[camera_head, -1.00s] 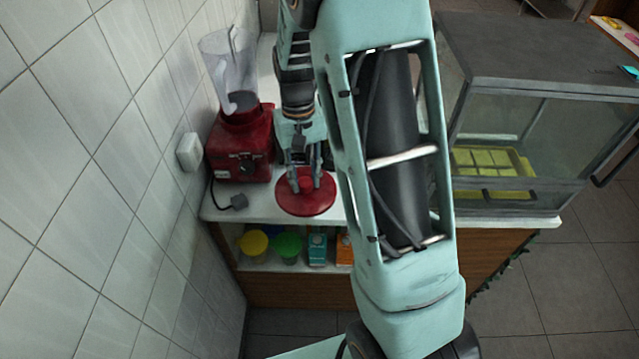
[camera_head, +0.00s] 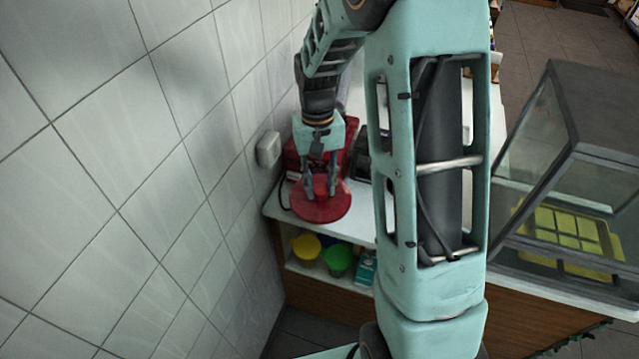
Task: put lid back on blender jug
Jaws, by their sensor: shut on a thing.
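My gripper (camera_head: 321,188) is shut on the red round lid (camera_head: 320,209) and holds it by the middle, with the disc spread out below the fingers. The lid shows in front of the red blender base (camera_head: 296,150), over the counter's near left end. The base is partly covered by my gripper. The clear blender jug is hidden behind my arm in this view, so how the lid lies relative to its mouth cannot be seen.
A tiled wall (camera_head: 120,150) with a white socket box (camera_head: 269,149) runs close on the left. The white counter (camera_head: 355,218) has bare room right of the lid. Yellow (camera_head: 306,246) and green (camera_head: 339,259) tubs stand on the shelf below. A glass case (camera_head: 575,190) is at right.

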